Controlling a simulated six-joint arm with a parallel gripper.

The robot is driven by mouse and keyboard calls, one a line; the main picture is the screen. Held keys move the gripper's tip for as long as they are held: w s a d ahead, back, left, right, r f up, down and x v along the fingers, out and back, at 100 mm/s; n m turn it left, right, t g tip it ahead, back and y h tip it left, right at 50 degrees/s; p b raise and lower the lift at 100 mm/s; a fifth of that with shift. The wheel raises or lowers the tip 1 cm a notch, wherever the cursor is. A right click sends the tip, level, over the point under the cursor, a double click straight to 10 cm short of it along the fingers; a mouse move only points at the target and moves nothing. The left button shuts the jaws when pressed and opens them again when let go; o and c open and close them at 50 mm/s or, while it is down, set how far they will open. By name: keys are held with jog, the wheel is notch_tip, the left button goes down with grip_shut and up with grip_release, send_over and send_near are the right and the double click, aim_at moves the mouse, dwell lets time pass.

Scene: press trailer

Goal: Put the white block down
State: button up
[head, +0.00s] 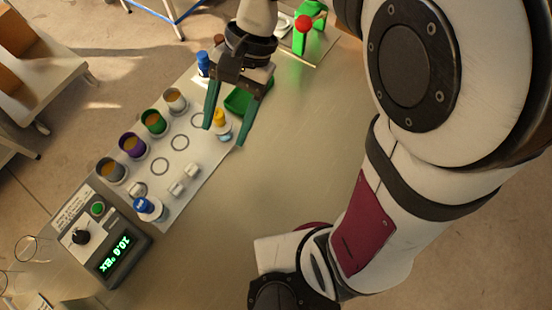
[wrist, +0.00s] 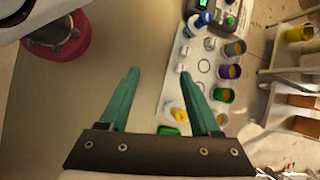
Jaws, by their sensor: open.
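My gripper (head: 224,136) is open, with dark green fingers and nothing between them. It is above the table, and its fingers also show in the wrist view (wrist: 160,73). Several small white pieces are on the white sheet (head: 205,168): one (head: 191,170), a second (head: 177,189) and a third (head: 137,189). I cannot tell which is the white block. In the wrist view, white pieces (wrist: 183,52) appear close to the right fingertip. In the head view, a yellow-capped bottle (head: 221,118) appears between the fingers; their height above it is unclear.
Several coloured cups, one of them green (head: 153,122), line the sheet's left side beside printed circles. Blue-capped bottles (head: 145,207) stand at both ends. A control box (head: 110,245) is at lower left. A green tray (head: 238,101) lies behind my gripper. The table's middle (head: 290,150) is clear.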

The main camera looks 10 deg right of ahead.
jog(key=s+d+f+t+h, duration=0.1)
jog(key=s+d+t+h, duration=0.2)
jog(key=s+d, duration=0.6)
jog(key=shift+s+d+n+t, duration=0.2)
jog(key=shift+s+n+t, duration=0.2)
jog(key=shift+s, duration=0.65)
jog(key=shift+f, duration=0.1)
